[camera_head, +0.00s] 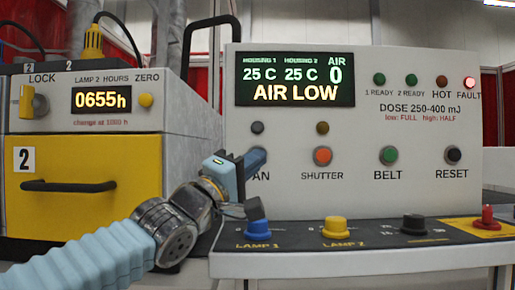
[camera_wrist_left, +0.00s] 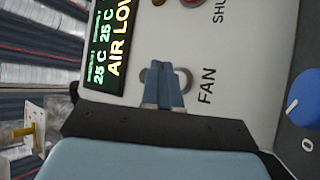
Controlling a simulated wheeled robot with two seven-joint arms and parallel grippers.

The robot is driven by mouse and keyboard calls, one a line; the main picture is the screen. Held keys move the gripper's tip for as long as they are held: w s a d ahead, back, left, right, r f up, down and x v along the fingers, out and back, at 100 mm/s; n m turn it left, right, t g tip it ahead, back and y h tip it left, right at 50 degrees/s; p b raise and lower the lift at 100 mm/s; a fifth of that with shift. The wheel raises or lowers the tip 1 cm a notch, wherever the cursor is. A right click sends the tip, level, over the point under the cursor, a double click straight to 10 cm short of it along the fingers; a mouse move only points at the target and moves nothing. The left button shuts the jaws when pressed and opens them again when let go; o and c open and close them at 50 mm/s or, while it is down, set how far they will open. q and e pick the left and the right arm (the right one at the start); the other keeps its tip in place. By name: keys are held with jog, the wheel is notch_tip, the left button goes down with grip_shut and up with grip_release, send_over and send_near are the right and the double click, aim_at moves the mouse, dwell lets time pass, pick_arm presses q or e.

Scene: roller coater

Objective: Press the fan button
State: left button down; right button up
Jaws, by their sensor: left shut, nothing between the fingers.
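The fan button is mostly hidden behind my left gripper (camera_head: 256,158) in the head view, just above the partly covered FAN label (camera_head: 261,177). In the left wrist view, the shut blue fingertips (camera_wrist_left: 163,72) are in front of the fan button (camera_wrist_left: 187,80), whose rounded edge shows beside them. The fingers are together and empty. I cannot tell whether the tips touch the button or whether it is pushed in. My right gripper is in neither view.
The display (camera_head: 295,79) reads AIR LOW with air 0, and the FAULT light (camera_head: 469,83) glows red. The orange SHUTTER button (camera_head: 323,156) is to the right. Below, the lamp knobs, including yellow LAMP 2 (camera_head: 335,226), stand on a dark ledge.

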pick_arm(q)
jog(key=shift+w+p, duration=1.15)
jog(key=shift+w, duration=0.6)
dwell(0.7)
jog(key=shift+w+p, duration=0.4)
jog(key=shift+p, duration=0.15)
